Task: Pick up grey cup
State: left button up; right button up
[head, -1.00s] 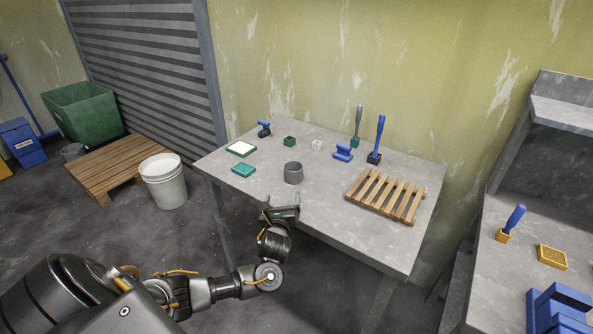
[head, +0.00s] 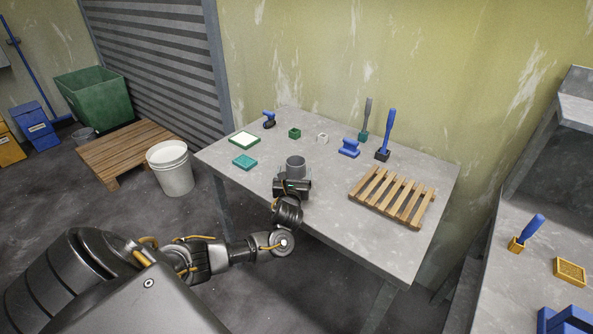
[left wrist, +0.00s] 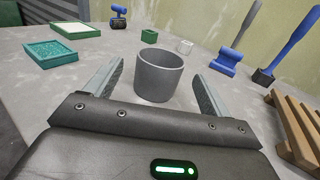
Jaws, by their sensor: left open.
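In the left wrist view the cup (left wrist: 159,77) sits ahead, between the two fingers, with bare gaps on both sides. My left gripper (head: 294,177) is at the near side of the cup and hides its lower part in the head view. The left gripper (left wrist: 158,92) is open, its fingers one on each side of the cup and apart from it. My right gripper is not in view.
A wooden rack (head: 393,198) lies to the right on the table (head: 335,232). A teal block (head: 244,162) and a white-topped green tray (head: 244,139) lie to the left. Behind are a green box (head: 295,133), a white cube (head: 322,138) and a blue tool (head: 349,149).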

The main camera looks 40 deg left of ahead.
aim_at(296, 162)
pick_arm(q)
jog(key=shift+w+r, duration=0.1)
jog(key=shift+w, duration=0.1)
jog(key=shift+w+a, duration=0.2)
jog(key=x, duration=0.4)
jog(key=shift+w+a, duration=0.15)
jog(key=shift+w, duration=0.2)
jog(key=c, duration=1)
jog(key=shift+c, duration=0.3)
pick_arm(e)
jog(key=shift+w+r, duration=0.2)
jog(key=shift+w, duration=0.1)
pick_arm(q)
jog(key=shift+r, duration=0.1)
